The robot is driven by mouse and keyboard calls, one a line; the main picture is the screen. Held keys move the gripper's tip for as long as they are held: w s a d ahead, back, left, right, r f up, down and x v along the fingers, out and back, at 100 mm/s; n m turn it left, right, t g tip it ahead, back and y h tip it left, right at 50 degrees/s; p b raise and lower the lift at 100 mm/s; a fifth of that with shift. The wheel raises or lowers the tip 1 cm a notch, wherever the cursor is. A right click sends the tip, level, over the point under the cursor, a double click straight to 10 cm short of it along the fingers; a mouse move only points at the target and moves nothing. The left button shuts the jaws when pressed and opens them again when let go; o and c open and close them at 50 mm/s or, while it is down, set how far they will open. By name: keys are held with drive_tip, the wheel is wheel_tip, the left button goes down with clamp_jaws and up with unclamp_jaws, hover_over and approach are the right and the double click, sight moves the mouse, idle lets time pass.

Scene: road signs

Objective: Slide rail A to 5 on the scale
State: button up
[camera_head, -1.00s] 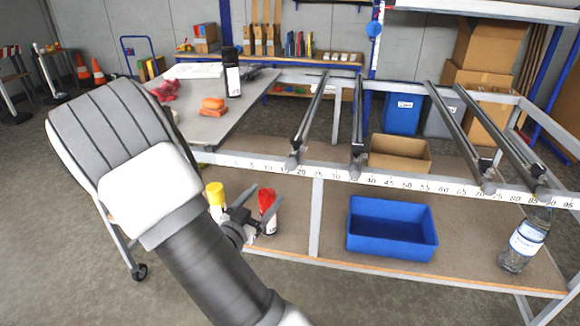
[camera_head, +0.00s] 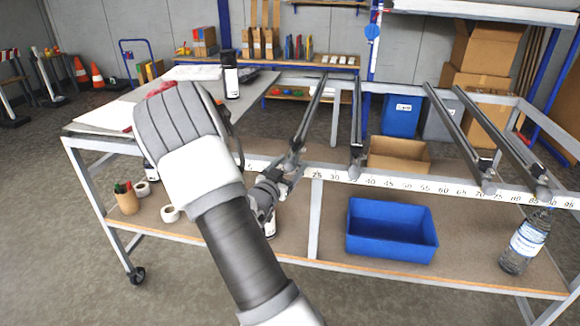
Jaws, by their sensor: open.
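Four grey rails lie across the frame. The leftmost rail (camera_head: 312,115) has its front end at the scale, a little left of the 25 mark. No letter is readable on the rails, so I cannot tell from lettering which one is A. My gripper (camera_head: 287,172) is open at the front end of the leftmost rail. I cannot tell whether its fingers are around the rail or only beside it.
A second rail (camera_head: 357,125) stands close right of the first; two more rails (camera_head: 458,135) (camera_head: 500,140) are farther right. A blue bin (camera_head: 391,255) and a water bottle (camera_head: 526,243) are on the lower shelf. A cardboard box (camera_head: 398,155) is behind the scale beam.

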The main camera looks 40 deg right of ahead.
sight(246, 160)
drive_tip(key=shift+s, duration=0.1)
clamp_jaws()
idle(0.3)
drive_tip(key=w+a, duration=0.2)
drive_tip(key=w, duration=0.1)
drive_tip(key=w+a, duration=0.6)
drive_tip(key=shift+w+a, duration=0.15)
drive_tip(key=shift+w, duration=0.25)
unclamp_jaws()
